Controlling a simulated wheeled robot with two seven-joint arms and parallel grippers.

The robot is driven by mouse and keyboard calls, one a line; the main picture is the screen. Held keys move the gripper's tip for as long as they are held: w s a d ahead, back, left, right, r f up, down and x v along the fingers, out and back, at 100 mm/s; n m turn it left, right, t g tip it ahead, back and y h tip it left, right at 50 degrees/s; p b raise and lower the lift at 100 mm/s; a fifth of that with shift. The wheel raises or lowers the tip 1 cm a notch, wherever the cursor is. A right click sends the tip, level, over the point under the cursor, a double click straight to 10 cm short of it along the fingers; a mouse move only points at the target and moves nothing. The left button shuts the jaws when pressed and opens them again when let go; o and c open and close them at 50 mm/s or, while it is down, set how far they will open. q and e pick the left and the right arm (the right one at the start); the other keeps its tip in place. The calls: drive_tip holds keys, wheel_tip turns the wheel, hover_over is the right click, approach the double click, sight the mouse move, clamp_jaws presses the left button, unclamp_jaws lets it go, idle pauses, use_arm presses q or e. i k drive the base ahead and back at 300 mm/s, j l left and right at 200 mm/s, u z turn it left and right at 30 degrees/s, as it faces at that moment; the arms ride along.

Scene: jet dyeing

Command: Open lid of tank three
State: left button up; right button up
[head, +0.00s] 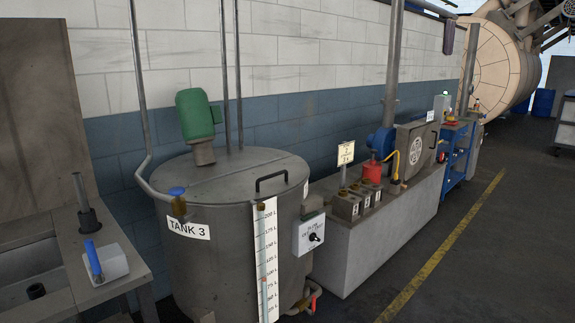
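Tank three (215,255) is a grey round metal vessel with a white "TANK 3" label (188,229) on its front. Its flat grey lid (240,168) lies closed on top. A black handle (271,181) stands on the lid near its front right edge. A green motor (195,115) sits tilted on the lid's back left part. A level scale (266,255) runs down the tank's front. Neither of my grippers is in view.
A pipe with a blue-handled valve (177,191) meets the tank's left rim. A switch box (308,236) is on its right side. A bench (60,260) stands left, and a low plinth with equipment (365,235) right. Open floor (480,270) lies at the right.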

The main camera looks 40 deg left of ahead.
sight(260, 175)
drive_tip(key=i+l+u, duration=0.1)
drive_tip(key=i+u, duration=0.25)
drive_tip(key=i+l+u, duration=0.35)
drive_tip(key=i, duration=0.2)
drive_tip(key=i+l+u, duration=0.7)
drive_tip(key=u, duration=0.15)
drive_tip(key=i+l+u, duration=0.3)
drive_tip(key=l+u, duration=0.2)
drive_tip(key=i+l+u, duration=0.15)
drive_tip(key=l+u, duration=0.6)
drive_tip(key=l, duration=0.35)
drive_tip(key=i, duration=0.05)
